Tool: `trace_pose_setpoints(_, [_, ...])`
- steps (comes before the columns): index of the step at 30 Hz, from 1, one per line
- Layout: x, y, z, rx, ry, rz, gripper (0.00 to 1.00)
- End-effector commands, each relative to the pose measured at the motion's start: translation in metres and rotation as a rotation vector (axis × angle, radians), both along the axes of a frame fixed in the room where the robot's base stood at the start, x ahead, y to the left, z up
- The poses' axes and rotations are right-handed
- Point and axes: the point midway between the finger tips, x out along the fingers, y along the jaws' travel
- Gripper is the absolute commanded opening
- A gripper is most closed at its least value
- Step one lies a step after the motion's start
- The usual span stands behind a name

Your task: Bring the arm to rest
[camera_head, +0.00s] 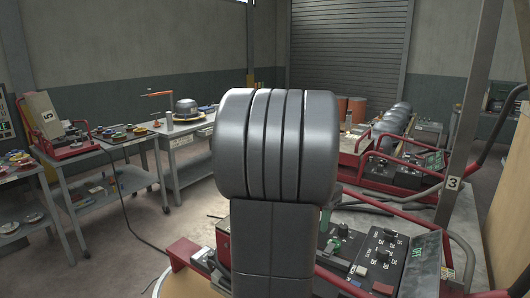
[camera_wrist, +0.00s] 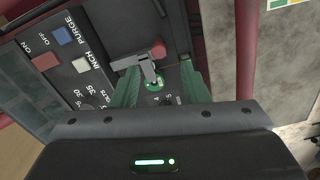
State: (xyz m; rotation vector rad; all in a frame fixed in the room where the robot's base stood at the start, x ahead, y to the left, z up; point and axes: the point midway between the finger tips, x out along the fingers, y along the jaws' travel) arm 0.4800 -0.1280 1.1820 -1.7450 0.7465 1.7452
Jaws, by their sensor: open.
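In the wrist view my gripper (camera_wrist: 158,76) is open, with two green fingers apart over a dark control panel (camera_wrist: 68,82). A grey lever (camera_wrist: 136,61) with a red end (camera_wrist: 159,49) shows between and just beyond the fingers. I cannot tell whether the fingers touch it. Red, blue and white buttons (camera_wrist: 63,36) and a numbered dial marking lie left of the fingers. In the head view my grey arm fills the centre and hides most of my gripper. The control panel (camera_head: 382,258) shows to the right of my arm.
A red tube frame (camera_head: 335,281) edges the panel. Work tables (camera_head: 110,160) with tools stand at the left. A second red-framed station (camera_head: 405,170) stands behind at the right, near a post (camera_head: 467,120) marked 3. Bare floor (camera_head: 140,245) shows at the left.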

Motion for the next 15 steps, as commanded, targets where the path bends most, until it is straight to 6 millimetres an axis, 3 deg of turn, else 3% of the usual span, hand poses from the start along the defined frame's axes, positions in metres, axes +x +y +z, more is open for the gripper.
trace_pose_setpoints(12, [-0.001, 0.000, -0.085, 0.002, 0.006, -0.001, 0.41])
trace_pose_setpoints(15, [-0.011, 0.004, -0.091, 0.000, -0.003, 0.004, 0.41])
